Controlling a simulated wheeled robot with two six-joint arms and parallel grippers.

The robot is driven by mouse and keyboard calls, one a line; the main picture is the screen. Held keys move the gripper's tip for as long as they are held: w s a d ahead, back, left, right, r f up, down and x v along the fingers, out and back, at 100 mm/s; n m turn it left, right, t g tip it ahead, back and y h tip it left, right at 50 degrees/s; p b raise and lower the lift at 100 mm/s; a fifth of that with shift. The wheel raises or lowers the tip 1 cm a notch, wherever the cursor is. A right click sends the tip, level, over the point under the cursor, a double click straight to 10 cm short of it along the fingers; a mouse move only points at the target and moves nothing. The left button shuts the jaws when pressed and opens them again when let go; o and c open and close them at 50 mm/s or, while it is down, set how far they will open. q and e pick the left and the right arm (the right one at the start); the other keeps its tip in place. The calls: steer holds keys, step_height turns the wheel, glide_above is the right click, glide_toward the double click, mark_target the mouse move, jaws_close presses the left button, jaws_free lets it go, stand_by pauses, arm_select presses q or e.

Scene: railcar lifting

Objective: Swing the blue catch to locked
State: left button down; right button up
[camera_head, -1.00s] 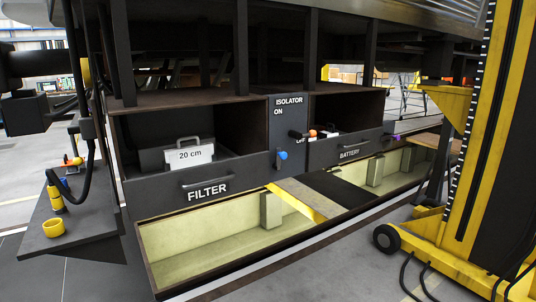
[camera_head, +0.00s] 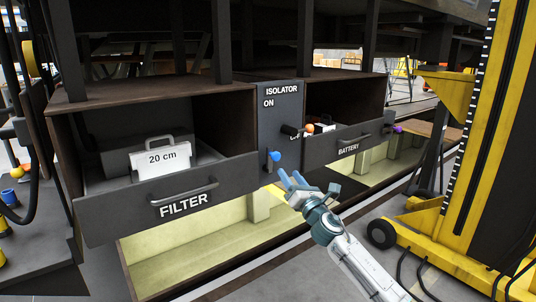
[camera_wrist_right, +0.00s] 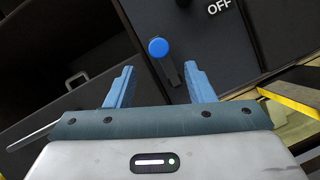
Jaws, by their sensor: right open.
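The blue catch (camera_head: 274,156) has a round blue knob on a dark lever, low on the panel between the FILTER drawer (camera_head: 175,199) and the BATTERY drawer (camera_head: 340,147). In the right wrist view the blue knob (camera_wrist_right: 158,47) is ahead of my fingers, with its dark lever slanting down to the right. My right gripper (camera_head: 291,180) is just below and right of the catch in the head view. Its blue fingers are open, and in the right wrist view (camera_wrist_right: 161,87) nothing is held between them. My left gripper is out of view.
The isolator panel (camera_head: 281,115) carries a black handle with an orange knob (camera_head: 309,128). A purple knob (camera_head: 398,130) sits right of the BATTERY drawer. A yellow lifting jack (camera_head: 470,180) stands at the right, with cables on the floor.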

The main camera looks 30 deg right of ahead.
mark_target(278, 157)
steer(key=w+r+p, duration=0.1)
steer(key=w, duration=0.1)
steer(key=w+r+p, duration=0.1)
steer(key=shift+w+r+p, duration=0.3)
steer(key=shift+w+p, duration=0.05)
steer(key=x, duration=0.2)
steer(key=p+x, duration=0.1)
steer(key=x, duration=0.1)
steer(key=shift+w+d+f, duration=0.15)
steer(key=shift+w+f, duration=0.1)
steer(key=shift+f, duration=0.15)
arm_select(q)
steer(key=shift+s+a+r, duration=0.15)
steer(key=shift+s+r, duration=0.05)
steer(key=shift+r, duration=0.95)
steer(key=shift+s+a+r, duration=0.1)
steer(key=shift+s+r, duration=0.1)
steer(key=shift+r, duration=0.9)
arm_select(e)
steer(key=shift+w+r, duration=0.2)
steer(key=shift+w, duration=0.45)
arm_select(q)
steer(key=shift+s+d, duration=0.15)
arm_select(e)
jaws_close()
